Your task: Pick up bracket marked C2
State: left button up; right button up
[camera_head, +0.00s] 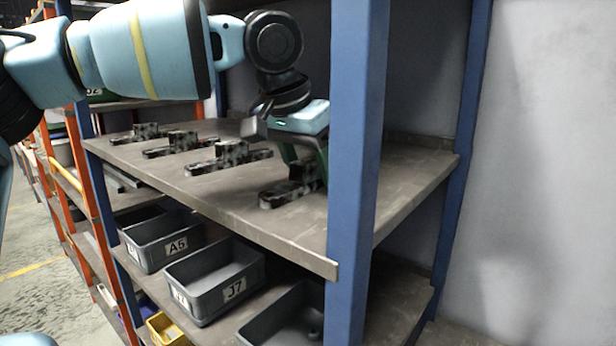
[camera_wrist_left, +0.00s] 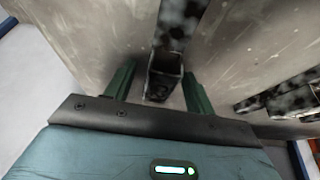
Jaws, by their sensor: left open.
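Several mottled dark-and-grey galvanized brackets stand in a row on the upper shelf board. The nearest bracket (camera_head: 275,196) is at the right end, beside the blue post. My left gripper (camera_head: 308,170) is over this bracket, pointing down, with its green fingers open. In the left wrist view the open fingers (camera_wrist_left: 158,74) stand on either side of the bracket's raised block (camera_wrist_left: 164,82), with gaps visible. Further left are a second bracket (camera_head: 228,157), a third (camera_head: 175,143) and the farthest one (camera_head: 140,132). No C2 mark is readable on any bracket. My right gripper is not in view.
The blue front post (camera_head: 355,180) stands close to the right of my gripper. A neighbouring bracket (camera_wrist_left: 280,98) shows at the right in the wrist view. Grey bins marked A5 (camera_head: 160,240) and J7 (camera_head: 215,282) sit below. The board's front strip (camera_head: 225,207) is bare.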

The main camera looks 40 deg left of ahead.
aim_at(309, 160)
pick_arm(q)
jog(key=shift+w+f, duration=0.1)
jog(key=shift+f, duration=0.1)
jog(key=shift+r, duration=0.1)
grip_shut()
jog(key=shift+r, duration=0.15)
jog(key=shift+r, duration=0.55)
jog(key=shift+b+v, duration=0.3)
jog(key=shift+v, duration=0.85)
jog(key=s+a+r, duration=0.1)
jog(key=s+a, duration=0.5)
jog(key=s, duration=0.8)
jog(key=shift+a+r+p, duration=0.15)
jog(key=shift+r+p, duration=0.05)
jog(key=shift+p, duration=0.1)
